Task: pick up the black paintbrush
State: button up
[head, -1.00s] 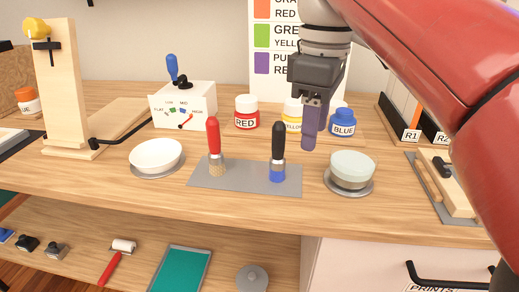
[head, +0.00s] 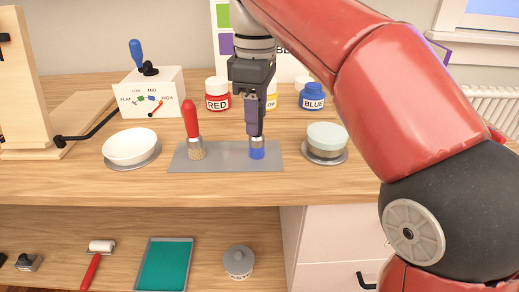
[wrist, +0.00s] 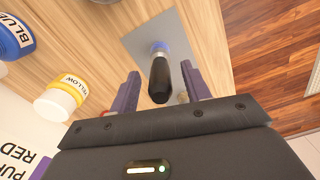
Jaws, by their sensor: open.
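The black paintbrush stands upright on the grey mat (head: 228,157), bristles down. In the wrist view the black handle (wrist: 159,80) points toward the camera between my two purple fingers. My gripper (head: 254,130) is right above and around the handle, pointing down. It is open, with a gap on each side of the handle in the wrist view (wrist: 160,88).
A red-handled brush (head: 191,122) stands on the same mat to the left. Red (head: 217,95), yellow and blue (head: 312,97) paint jars stand behind.

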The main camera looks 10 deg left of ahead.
notch_tip(320, 180, down, 2)
jog(key=shift+f+b, duration=0.25)
jog(key=shift+b, duration=0.85)
jog(key=shift+r, duration=0.1)
grip_shut()
jog(key=shift+r, duration=0.1)
